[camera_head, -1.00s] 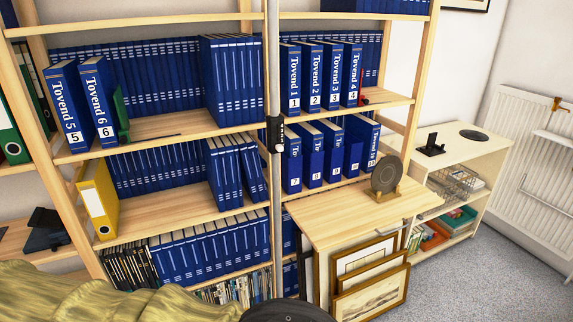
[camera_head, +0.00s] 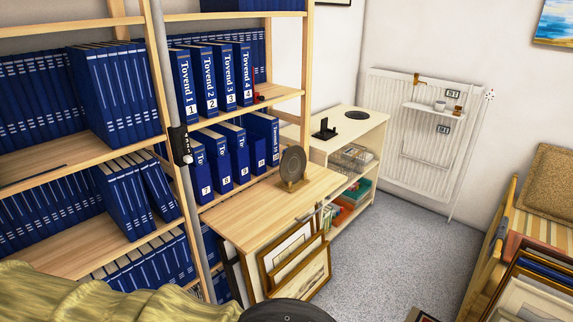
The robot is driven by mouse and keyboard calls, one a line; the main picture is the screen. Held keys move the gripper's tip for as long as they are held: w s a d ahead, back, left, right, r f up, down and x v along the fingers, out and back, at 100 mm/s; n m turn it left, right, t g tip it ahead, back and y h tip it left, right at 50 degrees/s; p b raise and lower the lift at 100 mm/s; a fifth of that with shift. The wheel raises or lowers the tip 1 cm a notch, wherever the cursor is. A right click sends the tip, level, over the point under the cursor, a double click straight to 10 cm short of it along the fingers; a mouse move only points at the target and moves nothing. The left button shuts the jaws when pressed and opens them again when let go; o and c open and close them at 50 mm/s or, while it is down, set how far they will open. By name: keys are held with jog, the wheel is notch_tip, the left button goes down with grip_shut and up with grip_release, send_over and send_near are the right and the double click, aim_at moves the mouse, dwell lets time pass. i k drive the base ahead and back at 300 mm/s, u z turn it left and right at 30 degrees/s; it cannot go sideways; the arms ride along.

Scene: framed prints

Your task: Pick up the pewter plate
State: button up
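A round dark grey plate (camera_head: 292,160), which looks like the pewter plate, stands upright on a small wooden stand (camera_head: 293,185). The stand is on a light wooden desk top (camera_head: 250,222) that juts from the bookshelf, toward its far right part. My gripper is not in view, so nothing shows it near the plate. A second flat dark disc (camera_head: 357,115) lies on the white cabinet behind; I cannot tell what it is.
Blue binders (camera_head: 209,90) fill the shelves behind the desk. A grey pole (camera_head: 165,75) stands at the shelf front. Framed prints (camera_head: 300,265) lean under the desk. A wooden-armed seat (camera_head: 500,235) and more frames (camera_head: 525,295) stand right.

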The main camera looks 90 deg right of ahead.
aim_at(292, 165)
jog(key=z, duration=2.25)
jog(key=i, duration=0.6)
